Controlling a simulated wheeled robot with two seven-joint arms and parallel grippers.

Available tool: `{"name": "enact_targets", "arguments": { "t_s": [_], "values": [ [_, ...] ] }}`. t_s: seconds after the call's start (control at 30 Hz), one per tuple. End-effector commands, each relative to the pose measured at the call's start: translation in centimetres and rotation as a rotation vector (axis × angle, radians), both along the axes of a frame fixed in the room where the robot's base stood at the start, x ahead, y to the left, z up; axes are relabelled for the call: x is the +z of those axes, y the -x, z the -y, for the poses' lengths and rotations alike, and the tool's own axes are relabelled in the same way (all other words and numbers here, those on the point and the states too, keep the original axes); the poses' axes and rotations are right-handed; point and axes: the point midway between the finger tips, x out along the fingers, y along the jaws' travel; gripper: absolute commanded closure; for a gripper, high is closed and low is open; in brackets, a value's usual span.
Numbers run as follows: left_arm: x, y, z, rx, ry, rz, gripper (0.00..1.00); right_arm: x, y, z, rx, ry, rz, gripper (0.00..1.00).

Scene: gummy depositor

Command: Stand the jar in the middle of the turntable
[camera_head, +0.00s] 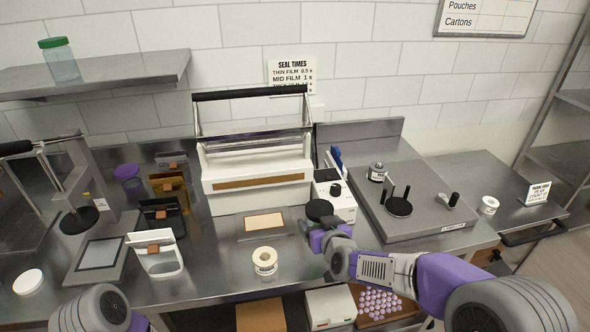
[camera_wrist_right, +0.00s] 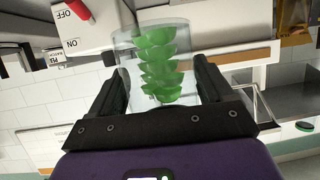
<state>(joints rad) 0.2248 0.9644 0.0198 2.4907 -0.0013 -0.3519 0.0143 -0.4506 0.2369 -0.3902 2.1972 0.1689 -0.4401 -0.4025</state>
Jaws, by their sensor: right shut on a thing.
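A clear jar (camera_wrist_right: 126,50) with green gummies inside sits between the two dark fingers of my right gripper (camera_wrist_right: 160,78) in the right wrist view; the fingers are shut on it. In the head view my right gripper (camera_head: 320,222) is over the bench, in front of the white device; I cannot make out the jar there. The turntable appears to be the round black disc (camera_head: 398,207) on the grey platform (camera_head: 445,205), to the right of my right gripper. Nothing stands on the disc. My left arm shows at the bottom left, but its gripper is not in view.
A white device (camera_head: 342,203) is beside my gripper. A white roll (camera_head: 265,261) and a white sealer (camera_head: 258,180) are to the left.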

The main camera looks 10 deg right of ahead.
Motion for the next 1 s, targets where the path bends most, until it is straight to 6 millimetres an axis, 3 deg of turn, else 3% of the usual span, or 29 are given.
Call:
{"name": "enact_targets", "arguments": {
  "t_s": [0.1,0.23,0.33,0.6,1.0],
  "values": [
    [0.0,0.0,0.0,0.000,0.000,0.000,0.00,-3.0,0.5,0.6,-0.048,0.002,-0.008,0.75],
    [0.0,0.0,0.0,0.000,0.000,0.000,0.00,-4.6,1.0,1.1,-0.085,0.002,-0.004,0.75],
    [0.0,0.0,0.0,0.000,0.000,0.000,0.00,-3.7,0.7,0.9,-0.074,0.000,0.005,0.75],
    [0.0,0.0,0.0,0.000,0.000,0.000,0.00,1.3,-0.1,-0.2,0.020,0.000,0.005,0.75],
    [-0.2,0.0,0.0,0.000,0.000,0.000,0.00,1.4,-0.2,-0.3,0.031,0.002,-0.001,0.75]
  ]
}}
